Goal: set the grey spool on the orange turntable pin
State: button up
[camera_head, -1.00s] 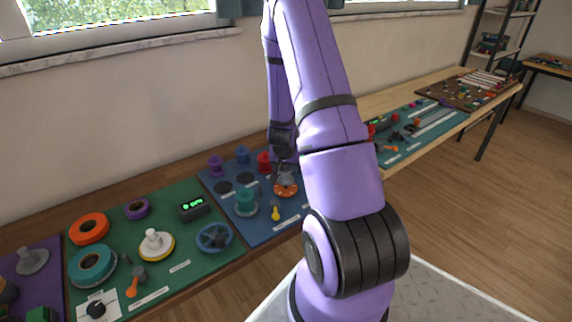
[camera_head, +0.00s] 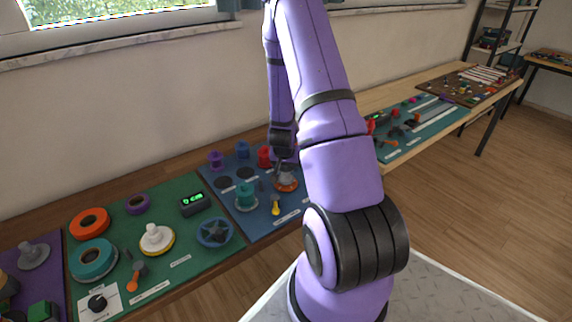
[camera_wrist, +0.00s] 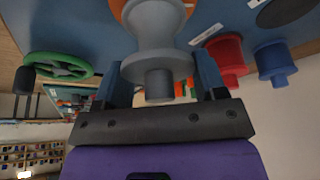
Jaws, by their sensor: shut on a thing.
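The grey spool (camera_wrist: 155,27) is between the two fingers of my gripper (camera_wrist: 157,68), which is shut on it, with a darker grey stub showing between the fingers. The orange turntable (camera_wrist: 123,10) shows directly behind the spool in the wrist view, mostly covered by its flange. In the head view my gripper (camera_head: 284,161) points down over the orange turntable (camera_head: 287,187), with the grey spool (camera_head: 286,173) just above or on it. The turntable pin is hidden, so I cannot tell whether the spool is around it or fully seated.
A red spool (camera_wrist: 227,58) and a blue spool (camera_wrist: 273,62) stand to one side in the wrist view. A green wheel (camera_wrist: 60,67) is on the other side.

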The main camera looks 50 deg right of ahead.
jog(key=shift+f, duration=0.55)
jog(key=o, duration=1)
jog(key=shift+c, duration=0.2)
jog(key=shift+r, duration=0.1)
jog(key=shift+r, duration=3.9)
